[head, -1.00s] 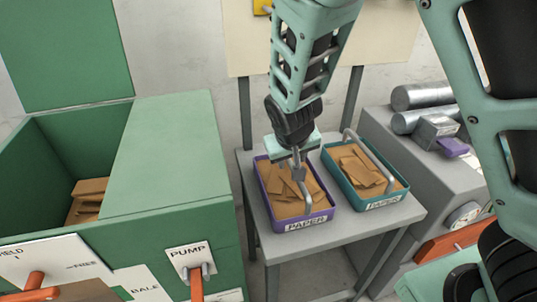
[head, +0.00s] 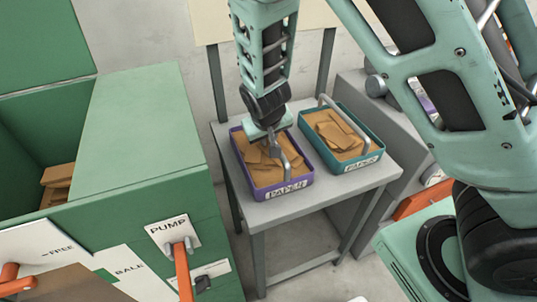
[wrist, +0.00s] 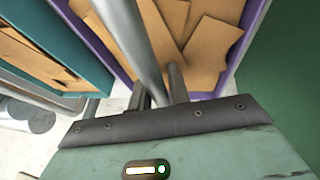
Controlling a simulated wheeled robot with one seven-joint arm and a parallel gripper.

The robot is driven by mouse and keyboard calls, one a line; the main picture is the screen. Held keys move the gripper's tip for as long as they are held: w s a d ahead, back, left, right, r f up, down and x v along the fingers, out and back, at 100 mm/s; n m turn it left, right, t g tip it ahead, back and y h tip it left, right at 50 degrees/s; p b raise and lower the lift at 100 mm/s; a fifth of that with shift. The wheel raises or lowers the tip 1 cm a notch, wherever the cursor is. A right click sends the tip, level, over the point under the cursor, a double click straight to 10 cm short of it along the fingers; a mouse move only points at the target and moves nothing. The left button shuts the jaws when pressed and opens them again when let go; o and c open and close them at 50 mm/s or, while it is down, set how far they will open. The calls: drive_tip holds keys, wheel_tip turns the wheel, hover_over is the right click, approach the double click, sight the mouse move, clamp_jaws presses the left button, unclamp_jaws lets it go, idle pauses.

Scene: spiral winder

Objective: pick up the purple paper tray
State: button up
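The purple paper tray (head: 304,186) sits on the grey table, filled with brown cardboard pieces, its PAPER label facing front. A grey bar handle arches over it. My gripper (head: 273,142) is at this handle, above the tray's middle. In the wrist view the handle (wrist: 130,30) runs down between the two dark fingers of my gripper (wrist: 158,90), which lie close against it on both sides. The purple wall (wrist: 98,40) of the tray shows behind. The fingertips' contact is partly hidden.
A teal paper tray (head: 372,159) with its own handle stands close to the right on the same table (head: 335,195). A green cabinet (head: 140,140) with a PUMP lever (head: 182,270) is on the left. A grey machine stands to the right.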

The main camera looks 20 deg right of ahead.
clamp_jaws()
wheel_tip(320, 180, up, 10)
drive_tip(key=shift+r+p, duration=0.1)
drive_tip(key=shift+p, duration=0.7)
idle(1.3)
